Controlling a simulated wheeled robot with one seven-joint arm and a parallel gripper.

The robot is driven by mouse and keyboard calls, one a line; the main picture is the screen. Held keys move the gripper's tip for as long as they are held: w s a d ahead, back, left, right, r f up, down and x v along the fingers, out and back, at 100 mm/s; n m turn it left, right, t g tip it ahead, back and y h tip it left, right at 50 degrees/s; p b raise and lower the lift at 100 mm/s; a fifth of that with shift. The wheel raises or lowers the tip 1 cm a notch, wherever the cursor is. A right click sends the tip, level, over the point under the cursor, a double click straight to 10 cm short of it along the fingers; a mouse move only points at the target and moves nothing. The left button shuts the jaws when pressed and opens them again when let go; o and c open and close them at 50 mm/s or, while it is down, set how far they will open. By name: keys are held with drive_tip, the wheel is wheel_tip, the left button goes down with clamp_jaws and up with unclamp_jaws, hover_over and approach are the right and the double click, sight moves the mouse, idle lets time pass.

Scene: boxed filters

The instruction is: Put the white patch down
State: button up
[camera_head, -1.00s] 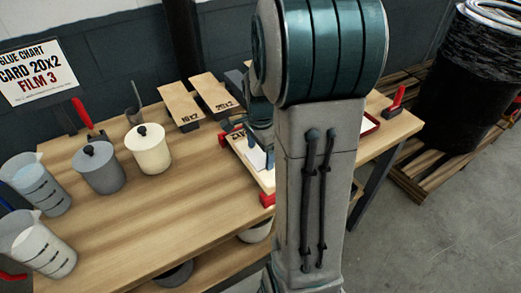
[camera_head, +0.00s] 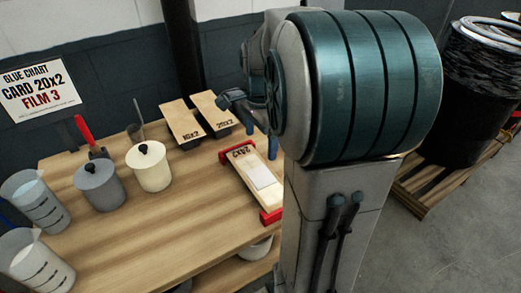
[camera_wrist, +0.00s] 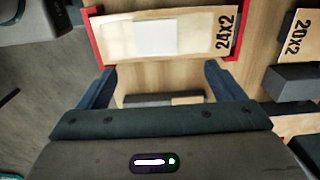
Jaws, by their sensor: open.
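The white patch (camera_head: 261,176) lies flat on a pale wooden board (camera_head: 244,163) marked 24x2, near the board's middle. In the wrist view the patch (camera_wrist: 156,37) shows whole, on a glossy lighter area of the board (camera_wrist: 195,30). My gripper (camera_wrist: 160,82) is open and empty, its two blue fingers spread wide. It is clear of the patch, with the board beyond the fingertips in the wrist view. In the head view my arm hides part of the gripper.
Red end pieces (camera_head: 271,216) hold the 24x2 board. Boards marked 10x2 (camera_head: 183,120) and 20x2 (camera_head: 212,110) stand behind it. A cream lidded pot (camera_head: 152,170), a grey pot (camera_head: 100,188) and measuring jugs (camera_head: 35,203) stand left. The table's middle front is clear.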

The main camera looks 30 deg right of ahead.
drive_tip(key=s+a+f+n+t, duration=0.1)
drive_tip(key=s+a+n+t, duration=0.1)
drive_tip(key=s+a+n, duration=1)
drive_tip(key=n, duration=0.5)
drive_tip(key=shift+s+a+f+n+t, duration=0.15)
drive_tip(key=shift+a+n+t, duration=0.15)
drive_tip(key=shift+t, duration=0.1)
drive_tip(key=shift+d, duration=0.1)
drive_tip(key=c, duration=0.8)
drive_tip(key=shift+w+d, duration=0.15)
drive_tip(key=shift+w, duration=0.15)
drive_tip(key=c, duration=0.4)
drive_tip(key=w+d+m+p, duration=0.1)
drive_tip(key=w+d+r+m+p, duration=0.1)
drive_tip(key=w+m, duration=0.1)
drive_tip(key=w+d+m+g+p, duration=0.1)
drive_tip(key=w, duration=0.1)
drive_tip(key=shift+d+r+m, duration=0.15)
drive_tip(key=shift+d+m, duration=0.15)
drive_tip(key=shift+m, duration=0.1)
clamp_jaws()
drive_tip(key=m+g+p, duration=0.2)
drive_tip(key=m+p, duration=0.1)
drive_tip(key=m, duration=0.4)
approach(261, 176)
wheel_tip(261, 176, down, 5)
drive_tip(key=b, duration=0.4)
drive_tip(key=shift+s+f+b, duration=0.15)
drive_tip(key=shift+f+b, duration=0.1)
drive_tip(key=shift+b, duration=0.05)
